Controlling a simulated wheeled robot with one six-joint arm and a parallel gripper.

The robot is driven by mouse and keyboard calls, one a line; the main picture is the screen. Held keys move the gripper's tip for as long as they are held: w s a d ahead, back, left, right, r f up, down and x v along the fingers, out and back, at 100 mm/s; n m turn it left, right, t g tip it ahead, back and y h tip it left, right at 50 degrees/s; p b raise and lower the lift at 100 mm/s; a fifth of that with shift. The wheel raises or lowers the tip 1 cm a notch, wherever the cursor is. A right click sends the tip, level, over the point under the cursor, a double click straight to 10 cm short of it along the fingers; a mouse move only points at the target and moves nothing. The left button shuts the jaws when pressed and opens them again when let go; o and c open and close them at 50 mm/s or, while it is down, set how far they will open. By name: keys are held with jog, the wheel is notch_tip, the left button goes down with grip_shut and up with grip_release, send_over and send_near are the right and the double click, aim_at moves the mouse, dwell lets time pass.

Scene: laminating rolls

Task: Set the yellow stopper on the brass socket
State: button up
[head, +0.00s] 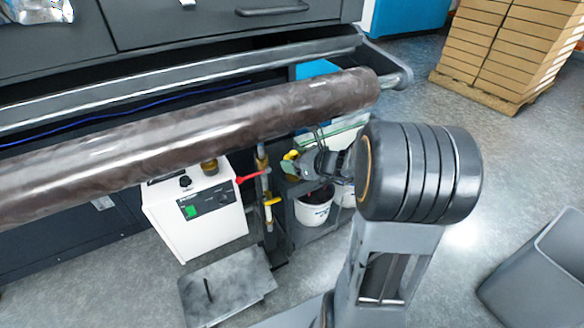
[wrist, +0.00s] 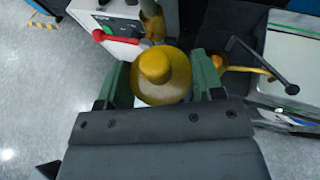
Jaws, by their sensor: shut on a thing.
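The yellow stopper (wrist: 163,72) is between the green fingers of my gripper (wrist: 162,84), with its round knob and wide rim facing the wrist camera. In the head view a bit of the yellow stopper (head: 291,156) shows at the tip of my gripper (head: 297,162), under the right part of the big roll. A brass-coloured upright pipe (head: 262,158) stands just left of the gripper; it also shows beyond the stopper in the wrist view (wrist: 152,22). Another brass-coloured piece (head: 208,167) sits on the white box. I cannot tell which is the socket. The stopper appears apart from both.
The long brown roll (head: 190,140) crosses above the work area. The white box (head: 195,212) stands left, a white bucket (head: 314,208) right.

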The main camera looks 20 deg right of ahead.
jog(key=shift+w+d+f+b, duration=0.8)
jog(key=shift+w+f+b, duration=0.2)
jog(key=shift+w+f, duration=1)
jog(key=shift+w+d+f+b, duration=0.8)
jog(key=shift+w+f+b, duration=0.25)
jog(key=shift+w+f, duration=1)
jog(key=shift+w+d+f+b, duration=0.8)
jog(key=shift+w+f+b, duration=0.2)
jog(key=shift+w+f, duration=1)
jog(key=shift+s+f, duration=0.15)
jog(key=shift+f, duration=0.05)
jog(key=shift+f, duration=0.15)
jog(key=o, duration=0.9)
